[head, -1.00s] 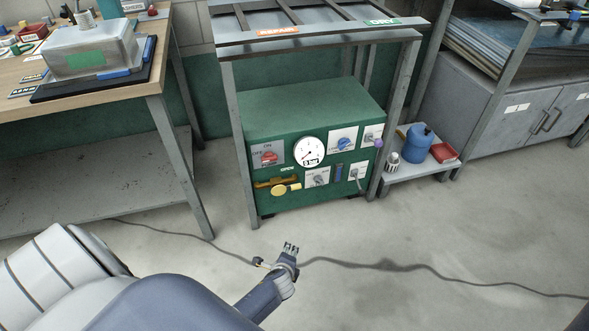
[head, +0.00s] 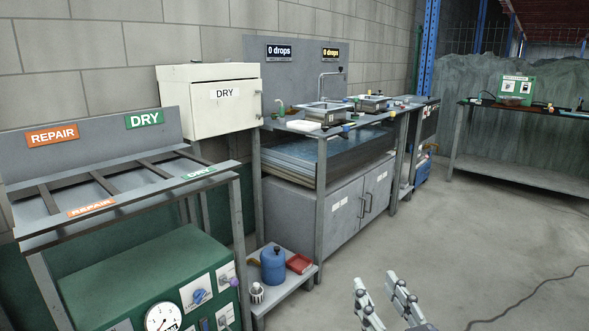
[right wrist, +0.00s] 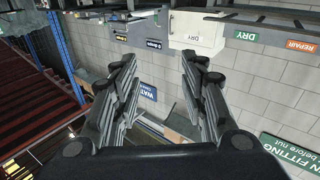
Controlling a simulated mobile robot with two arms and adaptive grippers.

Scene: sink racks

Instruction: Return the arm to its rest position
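My right gripper (head: 378,283) reaches up from the bottom edge of the head view, above bare floor. Its two fingers are apart with nothing between them. The right wrist view also shows the gripper (right wrist: 158,65) with both fingers spread and the gap empty. The rest of the right arm is out of the head view. My left gripper is not in view.
A rack (head: 130,204) with REPAIR and DRY labels stands left, over a green gauge box (head: 120,285). A low shelf (head: 290,297) holds a blue jug (head: 273,266). A sink bench (head: 312,215) stands behind. Floor at right (head: 480,240) is clear except a cable.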

